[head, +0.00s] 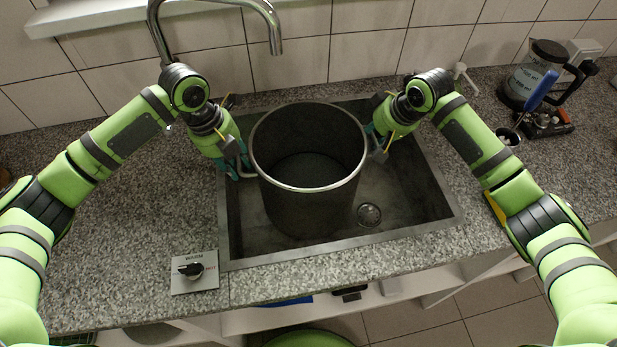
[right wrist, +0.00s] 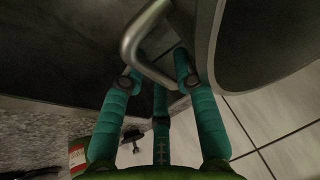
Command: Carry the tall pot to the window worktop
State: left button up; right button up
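The tall pot (head: 310,200) is dark with a bright metal rim and looks empty. It stands upright in the sink (head: 440,212), with a loop handle on its side. My left gripper (head: 238,168) is at the pot's left side, by the handle there; its fingers are partly hidden and their closure is unclear. My right gripper (head: 380,147) is at the right side. In the right wrist view its teal fingers (right wrist: 158,78) are spread apart around the metal handle (right wrist: 138,42), with gaps showing. A pale window sill is at the top left (head: 85,18).
A tap (head: 272,30) arches over the sink behind the pot. A kettle (head: 535,75) and a blue-handled item (head: 541,92) stand on the right counter. A knob panel (head: 195,272) sits at the front left. The granite worktop at left (head: 130,225) is mostly clear.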

pick_arm(q)
grip_shut()
pick_arm(e)
grip_shut()
